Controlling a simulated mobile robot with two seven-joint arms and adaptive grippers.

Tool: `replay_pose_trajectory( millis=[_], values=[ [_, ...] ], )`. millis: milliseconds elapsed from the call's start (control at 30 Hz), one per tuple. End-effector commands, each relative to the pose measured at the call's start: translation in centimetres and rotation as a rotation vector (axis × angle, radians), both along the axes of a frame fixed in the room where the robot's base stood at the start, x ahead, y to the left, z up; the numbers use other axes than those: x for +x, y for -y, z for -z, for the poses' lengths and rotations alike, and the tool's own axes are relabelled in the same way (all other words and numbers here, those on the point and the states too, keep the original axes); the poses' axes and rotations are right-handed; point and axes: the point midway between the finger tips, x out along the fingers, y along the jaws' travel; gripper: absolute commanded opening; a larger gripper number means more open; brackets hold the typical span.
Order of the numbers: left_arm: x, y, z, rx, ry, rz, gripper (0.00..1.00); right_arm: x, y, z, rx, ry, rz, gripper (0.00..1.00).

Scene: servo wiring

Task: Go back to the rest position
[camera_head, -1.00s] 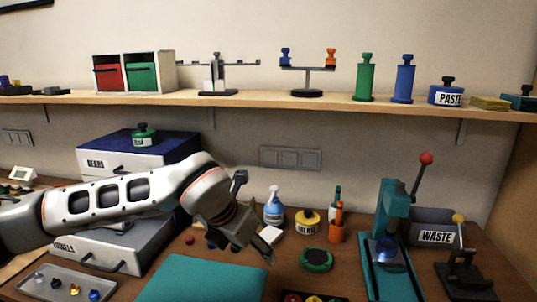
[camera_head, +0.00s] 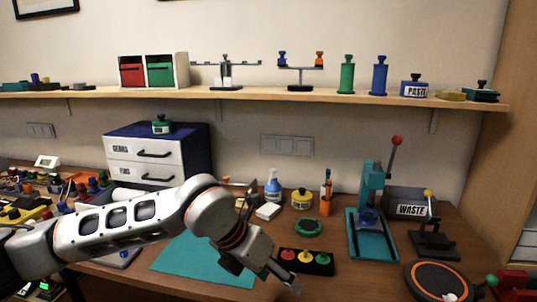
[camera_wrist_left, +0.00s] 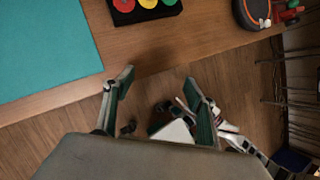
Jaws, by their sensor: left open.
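My left arm comes in from the left in the head view, reaching across the front of the desk. My left gripper (camera_head: 282,277) is near the desk's front edge, below the block with red, yellow and green discs. In the left wrist view my left gripper (camera_wrist_left: 160,88) has its two fingers spread apart with nothing between them. The floor shows behind the fingers, just off the desk edge. My right gripper is not seen in the head view; I cannot identify it among the blurred parts at lower right of the wrist view.
A teal mat (camera_head: 190,262) lies partly behind my arm. The disc block (camera_head: 306,261) is close to the gripper. A round black pad with an orange ring (camera_head: 438,282) is at right. A teal press (camera_head: 371,225) and a waste bin (camera_head: 411,205) stand farther back.

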Motion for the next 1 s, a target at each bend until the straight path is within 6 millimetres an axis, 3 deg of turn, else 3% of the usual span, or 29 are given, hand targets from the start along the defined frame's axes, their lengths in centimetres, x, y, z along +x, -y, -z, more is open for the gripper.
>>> replay_pose_trajectory(
  millis=[100,267,400,500,667,800,900,1000],
  values=[
    [-3.6,3.1,1.2,-0.127,-0.114,0.064,0.56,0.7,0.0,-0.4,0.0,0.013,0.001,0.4],
    [-8.9,7.7,1.1,-0.368,-0.295,0.134,0.56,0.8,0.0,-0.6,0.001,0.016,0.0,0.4],
    [-12.7,10.9,-1.2,-0.641,-0.467,0.148,0.56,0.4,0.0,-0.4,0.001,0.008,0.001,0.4],
    [-13.9,12.1,-3.4,-0.842,-0.582,0.117,0.56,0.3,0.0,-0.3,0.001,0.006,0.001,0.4],
    [-13.2,11.9,-6.4,-1.158,-0.75,-0.007,0.56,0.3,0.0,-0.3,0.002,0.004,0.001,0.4],
    [-10.5,9.8,-7.4,-1.415,-0.874,-0.19,0.56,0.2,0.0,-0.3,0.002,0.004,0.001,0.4],
    [-8.0,7.2,-6.4,-1.58,-0.948,-0.361,0.56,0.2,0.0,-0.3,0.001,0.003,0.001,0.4],
    [-5.5,4.1,-4.0,-1.722,-1.014,-0.567,0.56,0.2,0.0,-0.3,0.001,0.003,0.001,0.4]
  ],
)
